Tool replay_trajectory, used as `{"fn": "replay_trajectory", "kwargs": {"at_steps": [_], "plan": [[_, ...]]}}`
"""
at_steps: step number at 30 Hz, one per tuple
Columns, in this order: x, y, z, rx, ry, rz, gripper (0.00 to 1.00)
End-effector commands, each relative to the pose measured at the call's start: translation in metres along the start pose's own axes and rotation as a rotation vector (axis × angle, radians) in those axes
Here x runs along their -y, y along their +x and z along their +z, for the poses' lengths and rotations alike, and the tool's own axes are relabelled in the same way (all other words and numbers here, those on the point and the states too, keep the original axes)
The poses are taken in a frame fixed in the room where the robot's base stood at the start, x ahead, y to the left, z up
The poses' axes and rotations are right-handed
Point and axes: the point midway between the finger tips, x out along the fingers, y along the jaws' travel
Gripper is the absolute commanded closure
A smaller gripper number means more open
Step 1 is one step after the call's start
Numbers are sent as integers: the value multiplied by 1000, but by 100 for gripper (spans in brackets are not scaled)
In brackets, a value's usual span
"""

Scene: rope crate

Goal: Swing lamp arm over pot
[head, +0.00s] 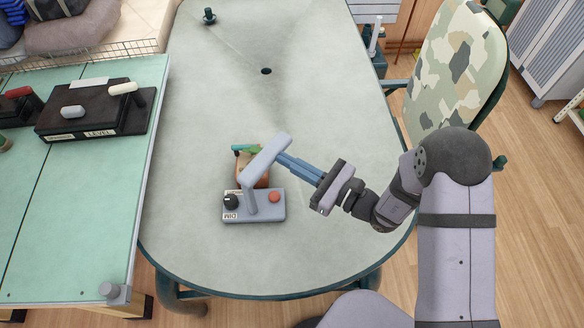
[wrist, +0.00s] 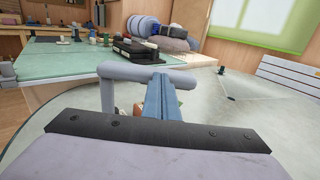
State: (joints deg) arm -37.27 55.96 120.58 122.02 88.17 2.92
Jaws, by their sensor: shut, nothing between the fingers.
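A grey lamp (head: 266,154) stands on the table, with a flat base (head: 262,207) carrying a black dial marked DIM and a red button. Its arm slants up and right from the post. A terracotta pot (head: 262,181) with a green plant (head: 241,150) sits just behind the base, partly hidden by the lamp. My gripper (head: 284,160) is shut and empty, its blue fingers pointing left at the lamp arm's right side. In the wrist view the fingertips (wrist: 158,80) reach the lamp arm (wrist: 135,71); I cannot tell whether they touch it.
The grey-green table (head: 200,235) is mostly clear, with a hole (head: 266,71) and a small dark knob (head: 209,16) farther back. A green bench (head: 75,215) on the left carries a black LEVEL box (head: 90,115). A camouflage chair (head: 455,65) stands at the right.

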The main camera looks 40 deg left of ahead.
Motion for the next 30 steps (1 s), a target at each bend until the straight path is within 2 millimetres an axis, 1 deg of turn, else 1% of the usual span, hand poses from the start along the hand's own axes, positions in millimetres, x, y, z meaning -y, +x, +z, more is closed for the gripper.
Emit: {"fn": "replay_trajectory", "kwargs": {"at_steps": [1,6,15,24,30], "plan": [[4,4,-4,3,-7,33,100],[11,18,-5,2,-9,171,100],[15,45,-5,0,-7,408,100],[15,65,-2,-1,0,406,100],[15,72,-1,0,-1,404,100]]}}
